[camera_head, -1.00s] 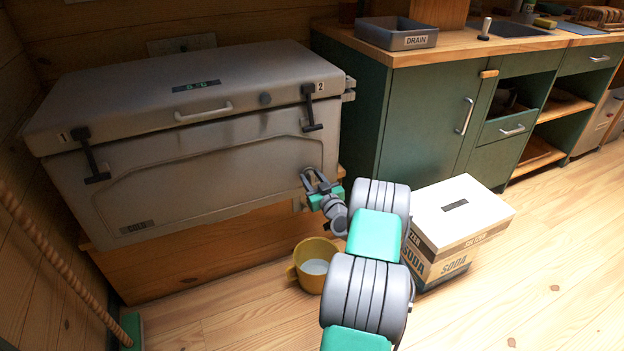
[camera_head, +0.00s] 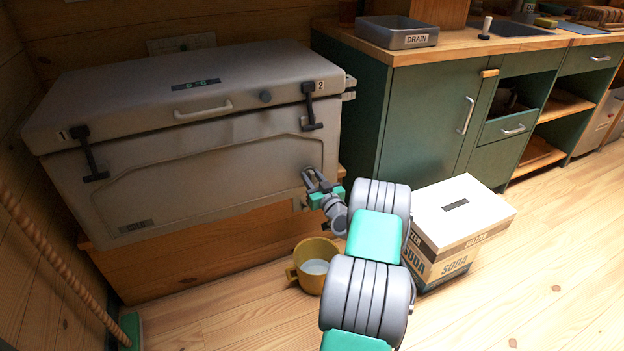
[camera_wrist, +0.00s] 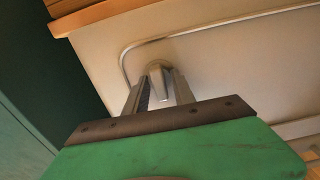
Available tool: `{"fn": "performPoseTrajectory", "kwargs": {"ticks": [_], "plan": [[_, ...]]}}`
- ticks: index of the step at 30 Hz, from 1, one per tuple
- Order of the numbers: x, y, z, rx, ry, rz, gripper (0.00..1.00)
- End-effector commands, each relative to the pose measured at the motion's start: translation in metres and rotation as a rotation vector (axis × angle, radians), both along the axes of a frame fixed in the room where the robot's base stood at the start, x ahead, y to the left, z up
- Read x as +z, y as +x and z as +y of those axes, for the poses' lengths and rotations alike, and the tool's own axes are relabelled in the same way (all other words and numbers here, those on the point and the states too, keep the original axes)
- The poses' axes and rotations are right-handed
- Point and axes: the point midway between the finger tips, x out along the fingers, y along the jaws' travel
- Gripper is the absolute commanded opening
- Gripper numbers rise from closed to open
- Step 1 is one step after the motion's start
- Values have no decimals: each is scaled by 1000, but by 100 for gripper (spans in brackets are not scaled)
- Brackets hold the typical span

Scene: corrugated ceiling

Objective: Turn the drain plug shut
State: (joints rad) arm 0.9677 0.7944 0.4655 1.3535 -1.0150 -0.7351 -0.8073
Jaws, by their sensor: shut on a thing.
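The large grey cooler (camera_head: 200,170) stands on a wooden base at the left, its lid closed. The drain plug (camera_wrist: 158,84) is a small pale grey piece at the lower right of the cooler's front; it shows between my fingers in the wrist view. My gripper (camera_head: 313,179) is at the plug and shut on it; the two fingers (camera_wrist: 157,95) lie on either side of it. In the head view the fingers and wrist mostly hide the plug.
A yellow bucket (camera_head: 301,274) with pale contents stands on the floor below my gripper. A soda box (camera_head: 460,225) stands right of my arm. Green cabinets (camera_head: 425,115) with a grey tray marked DRAIN (camera_head: 397,38) stand behind. Floor at the right is clear.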

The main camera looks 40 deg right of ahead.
Motion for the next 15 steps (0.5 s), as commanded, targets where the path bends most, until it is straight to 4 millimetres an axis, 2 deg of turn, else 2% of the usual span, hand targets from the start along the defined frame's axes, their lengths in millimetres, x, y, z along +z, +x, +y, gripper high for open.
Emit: {"fn": "performPoseTrajectory", "kwargs": {"ticks": [1, 2, 9, 15], "plan": [[1, 0, 0, 0, 0, -1, 0], [1, 0, 0, 0, -1, -1, 32], [0, 0, 0, 0, -1, 0, 52], [0, 0, 0, 0, -1, 0, 52]]}}
